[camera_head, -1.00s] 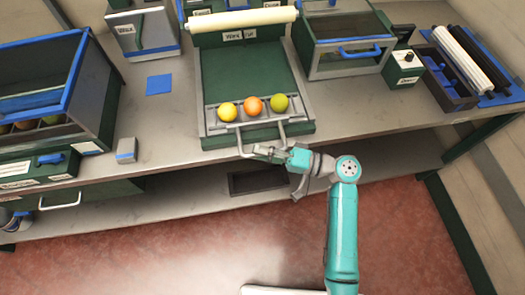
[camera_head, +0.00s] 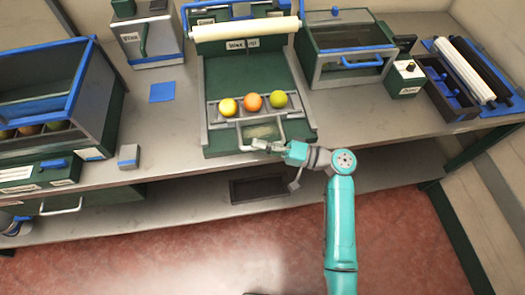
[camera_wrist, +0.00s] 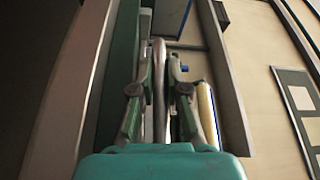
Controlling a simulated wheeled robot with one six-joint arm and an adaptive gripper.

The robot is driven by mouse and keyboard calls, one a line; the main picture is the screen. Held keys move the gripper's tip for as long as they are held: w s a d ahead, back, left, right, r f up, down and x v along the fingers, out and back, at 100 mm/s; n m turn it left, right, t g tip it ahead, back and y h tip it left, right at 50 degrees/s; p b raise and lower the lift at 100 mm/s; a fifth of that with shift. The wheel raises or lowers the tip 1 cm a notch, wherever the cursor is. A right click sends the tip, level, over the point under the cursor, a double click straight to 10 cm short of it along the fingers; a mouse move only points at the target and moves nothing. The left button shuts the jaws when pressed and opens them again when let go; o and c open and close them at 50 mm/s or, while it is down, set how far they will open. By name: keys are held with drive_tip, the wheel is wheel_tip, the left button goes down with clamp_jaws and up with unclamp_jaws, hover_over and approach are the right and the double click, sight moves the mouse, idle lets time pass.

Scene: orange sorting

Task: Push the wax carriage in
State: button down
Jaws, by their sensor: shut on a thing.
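The wax carriage (camera_head: 240,118) is a grey frame on the green track of the wax unit (camera_head: 249,75). It carries a yellow, an orange and a yellow-green fruit in a row and stands toward the near end of the track, with bare green floor between it and the cream roller. Its grey U-shaped handle (camera_head: 281,128) sticks out toward the front. My gripper (camera_head: 263,147) is shut on the handle's front bar. In the wrist view the silver bar (camera_wrist: 159,85) runs between my two fingers (camera_wrist: 160,65). The fingers hide part of the handle.
The cream roller (camera_head: 245,32) crosses the track's far end. A blue-rimmed bin (camera_head: 85,75) stands at left and a blue-handled box (camera_head: 345,58) at right. A small grey block (camera_head: 128,156) and a blue square (camera_head: 162,92) lie on the bench (camera_head: 165,125).

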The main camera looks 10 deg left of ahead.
drive_tip(key=c, duration=1.2)
unclamp_jaws()
drive_tip(key=shift+s+d+f, duration=0.1)
